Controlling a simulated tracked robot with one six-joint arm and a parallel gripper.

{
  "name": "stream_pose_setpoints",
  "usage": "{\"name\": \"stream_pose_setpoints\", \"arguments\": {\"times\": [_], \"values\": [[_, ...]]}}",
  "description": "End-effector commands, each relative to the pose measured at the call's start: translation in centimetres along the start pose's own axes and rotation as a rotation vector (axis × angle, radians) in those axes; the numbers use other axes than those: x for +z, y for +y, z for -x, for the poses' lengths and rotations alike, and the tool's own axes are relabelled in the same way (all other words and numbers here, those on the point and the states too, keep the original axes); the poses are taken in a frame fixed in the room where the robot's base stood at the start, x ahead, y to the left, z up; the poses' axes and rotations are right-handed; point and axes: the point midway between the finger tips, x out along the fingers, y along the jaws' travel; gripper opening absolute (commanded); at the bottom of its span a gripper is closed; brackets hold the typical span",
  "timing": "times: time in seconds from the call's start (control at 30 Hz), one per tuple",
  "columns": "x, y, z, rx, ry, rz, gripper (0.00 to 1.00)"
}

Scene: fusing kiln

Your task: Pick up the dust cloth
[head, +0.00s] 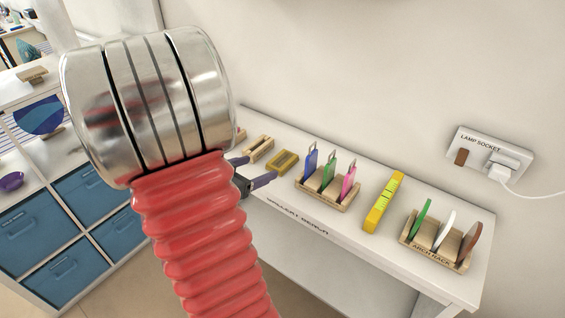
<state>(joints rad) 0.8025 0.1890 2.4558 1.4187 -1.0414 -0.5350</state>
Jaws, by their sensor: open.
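A small mustard-yellow item (284,160), which looks like the folded dust cloth, lies on the white bench near its back edge. It is too small to be sure of its material. My gripper (262,166) is open at the bench's left part, with its two dark fingers pointing toward the yellow item. The fingertips are just left of and in front of it in the picture, and nothing shows between them. I cannot tell the exact gap or height. My red ribbed arm and its silver joint hide the gripper's body and the bench's left end.
The white bench (340,232) also bears a wooden holder (258,149), a rack (328,192) with blue, green and pink pieces, a yellow bar (383,203), and an arch rack (436,250). A lamp socket (490,156) is on the wall. Blue drawers (88,190) stand at left.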

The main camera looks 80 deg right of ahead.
Motion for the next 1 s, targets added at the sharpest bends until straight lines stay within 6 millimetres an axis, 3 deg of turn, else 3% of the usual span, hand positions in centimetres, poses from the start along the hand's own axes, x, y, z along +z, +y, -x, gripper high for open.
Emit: {"name": "stream_pose_setpoints", "arguments": {"times": [0.5,1.0], "values": [[0.1,0.1,-6.2,0.0,-0.001,0.0,0.73],[0.2,0.2,-7.0,0.002,-0.002,0.001,0.73]]}}
